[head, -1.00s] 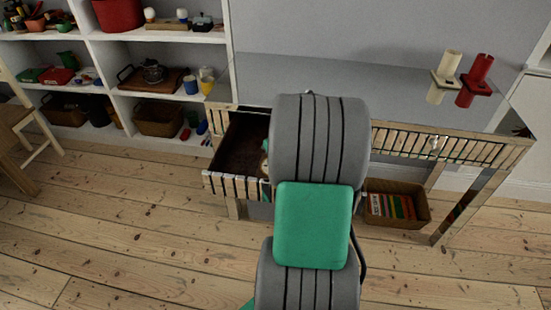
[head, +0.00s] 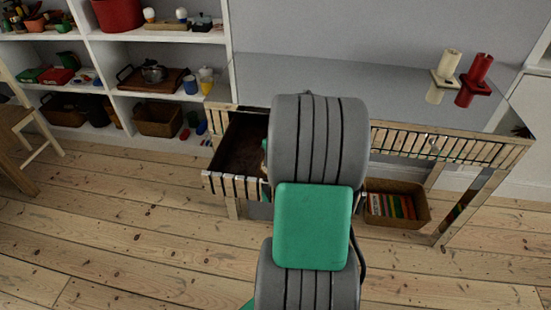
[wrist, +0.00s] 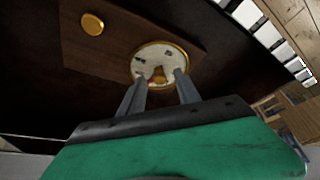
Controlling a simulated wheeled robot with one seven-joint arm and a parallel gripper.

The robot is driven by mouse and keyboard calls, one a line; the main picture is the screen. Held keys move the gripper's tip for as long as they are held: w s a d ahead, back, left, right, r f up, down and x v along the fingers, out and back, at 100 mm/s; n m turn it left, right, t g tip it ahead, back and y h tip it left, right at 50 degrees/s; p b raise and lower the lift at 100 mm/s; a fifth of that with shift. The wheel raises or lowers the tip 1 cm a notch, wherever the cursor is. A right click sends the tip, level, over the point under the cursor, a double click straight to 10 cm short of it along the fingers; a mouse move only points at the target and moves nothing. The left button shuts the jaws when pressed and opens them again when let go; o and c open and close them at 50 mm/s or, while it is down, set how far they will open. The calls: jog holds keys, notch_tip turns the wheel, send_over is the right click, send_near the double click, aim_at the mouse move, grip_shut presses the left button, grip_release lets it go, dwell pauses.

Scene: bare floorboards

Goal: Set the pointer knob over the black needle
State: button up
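In the wrist view, a round cream dial (wrist: 174,54) with a gold rim is set in a brown wooden panel (wrist: 120,45). A small brass-coloured knob (wrist: 159,75) sits at the dial's lower middle. Small dark marks show on the dial's face; I cannot tell which is the black needle. My gripper (wrist: 161,78) reaches toward the dial with its two grey fingers apart, one on each side of the knob. Gaps show between the fingers and the knob; contact is not clear. In the head view my arm hides the gripper and dial.
A round gold knob (wrist: 92,24) is on the panel's left. The panel lies in a dark open drawer (head: 238,145) of a slatted table (head: 450,145). Two candles stand on the table. A basket (head: 396,203) sits below it. Shelves (head: 160,95) stand at the left.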

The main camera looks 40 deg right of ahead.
jog(key=shift+r, duration=0.1)
jog(key=v, duration=0.7)
jog(key=shift+s+r+p, duration=0.2)
jog(key=shift+r+p, duration=0.1)
jog(key=shift+p, duration=0.15)
